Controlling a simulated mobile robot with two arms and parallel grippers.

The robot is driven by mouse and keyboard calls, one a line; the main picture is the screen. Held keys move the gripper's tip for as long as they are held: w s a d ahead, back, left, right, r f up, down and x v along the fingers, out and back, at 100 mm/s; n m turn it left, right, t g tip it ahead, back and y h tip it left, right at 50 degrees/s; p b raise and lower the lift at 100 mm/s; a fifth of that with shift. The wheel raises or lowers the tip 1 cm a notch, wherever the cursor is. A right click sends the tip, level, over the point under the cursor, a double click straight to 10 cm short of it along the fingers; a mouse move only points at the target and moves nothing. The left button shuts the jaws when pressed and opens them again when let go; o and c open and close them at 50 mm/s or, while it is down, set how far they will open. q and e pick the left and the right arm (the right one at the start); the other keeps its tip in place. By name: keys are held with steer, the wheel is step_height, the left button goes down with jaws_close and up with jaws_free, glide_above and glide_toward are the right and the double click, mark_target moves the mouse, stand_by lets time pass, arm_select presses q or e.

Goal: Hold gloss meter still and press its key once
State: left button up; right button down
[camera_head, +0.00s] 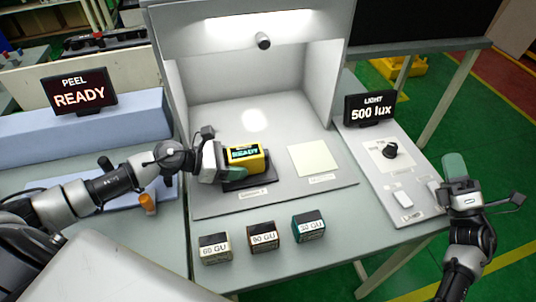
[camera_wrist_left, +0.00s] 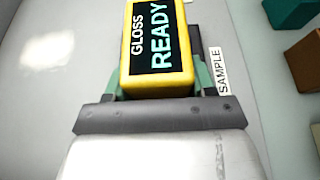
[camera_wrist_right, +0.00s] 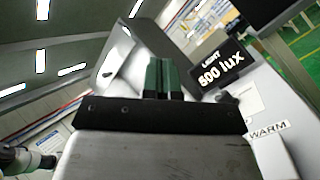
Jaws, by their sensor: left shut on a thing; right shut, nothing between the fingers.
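The yellow gloss meter (camera_head: 258,165) stands on a dark plate in the light booth, and its screen reads READY. In the left wrist view the meter (camera_wrist_left: 187,80) shows the words GLOSS READY. My left gripper (camera_head: 224,172) is shut on the meter, with its green fingers at the meter's sides. The key cannot be made out in these views. My right gripper (camera_head: 456,168) is shut and empty, raised at the right beside the light panel. Its closed green fingers also show in the right wrist view (camera_wrist_right: 161,77).
Three gloss blocks (camera_head: 263,238) stand in front of the booth. A pale square (camera_head: 314,158) lies right of the meter. The LIGHT display (camera_head: 370,108) and a black knob (camera_head: 390,150) are at the right. A PEEL display (camera_head: 79,93) stands at the left.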

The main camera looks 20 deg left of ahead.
mark_target(266, 156)
steer(key=w+a+n+g+y, duration=0.25)
steer(key=a+g, duration=0.35)
steer(key=a, duration=0.4)
steer(key=w+a+n+g+y, duration=0.1)
steer(key=a+n+g+y, duration=0.3)
steer(key=a, duration=0.7)
steer(key=a+f+n+g+h, duration=0.1)
steer(key=a+f+g+h, duration=0.1)
steer(key=a, duration=0.1)
steer(key=a+f+g+h, duration=0.2)
steer(key=a+f+g, duration=0.1)
steer(key=s+a+f+n+g+h, duration=0.1)
steer(key=a+f+g+h, duration=0.1)
steer(key=f, duration=0.1)
steer(key=shift+s+a+f+n, duration=0.1)
steer(key=shift+a+n, duration=0.25)
steer(key=shift+a, duration=0.05)
steer(key=shift+f+g, duration=0.3)
steer(key=shift+g, duration=0.1)
steer(key=shift+s+a, duration=0.1)
steer(key=shift+s+a, duration=0.85)
steer(key=shift+a, duration=0.3)
steer(key=shift+s+a, duration=0.9)
steer(key=shift+a, duration=0.25)
steer(key=shift+s+a, duration=0.85)
steer(key=shift+a, duration=0.3)
